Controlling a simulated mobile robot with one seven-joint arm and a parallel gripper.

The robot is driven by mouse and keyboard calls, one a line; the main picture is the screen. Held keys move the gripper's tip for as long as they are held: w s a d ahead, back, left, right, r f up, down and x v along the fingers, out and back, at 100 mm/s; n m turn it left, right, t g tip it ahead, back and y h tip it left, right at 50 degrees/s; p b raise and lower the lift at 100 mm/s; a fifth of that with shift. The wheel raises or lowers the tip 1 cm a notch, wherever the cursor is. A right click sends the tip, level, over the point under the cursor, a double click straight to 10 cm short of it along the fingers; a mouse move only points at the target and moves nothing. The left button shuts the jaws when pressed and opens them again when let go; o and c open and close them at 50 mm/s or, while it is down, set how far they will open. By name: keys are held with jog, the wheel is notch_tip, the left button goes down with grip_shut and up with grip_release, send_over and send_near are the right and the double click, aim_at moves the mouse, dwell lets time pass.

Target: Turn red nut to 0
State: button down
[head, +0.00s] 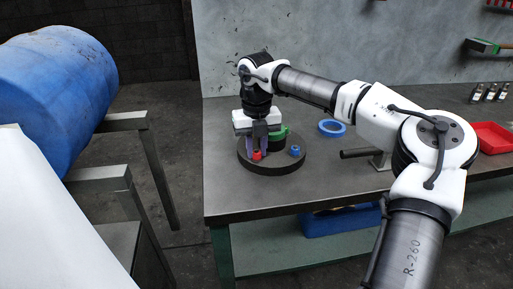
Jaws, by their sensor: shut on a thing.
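The red nut (257,155) sits on the near part of a round dark base (272,167) on the workbench. My gripper (257,150) points straight down over the base, and its fingers are shut on the red nut, partly hiding it. A blue nut (295,150) stands on the right side of the base. A green part (285,131) shows behind the gripper, partly hidden by it. Any scale or marking on the base is too small to read.
The workbench (228,190) has a blue ring (331,128) behind the base and a red tray (492,138) at the right. My arm crosses above the bench. A blue barrel (55,85) lies on a metal stand at left. The bench's left front corner is clear.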

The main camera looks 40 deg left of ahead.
aim_at(257, 152)
jog(key=shift+r+m, duration=0.1)
jog(key=shift+m, duration=0.2)
jog(key=c, duration=1.2)
grip_release()
jog(key=shift+c, duration=0.2)
notch_tip(257, 152, up, 14)
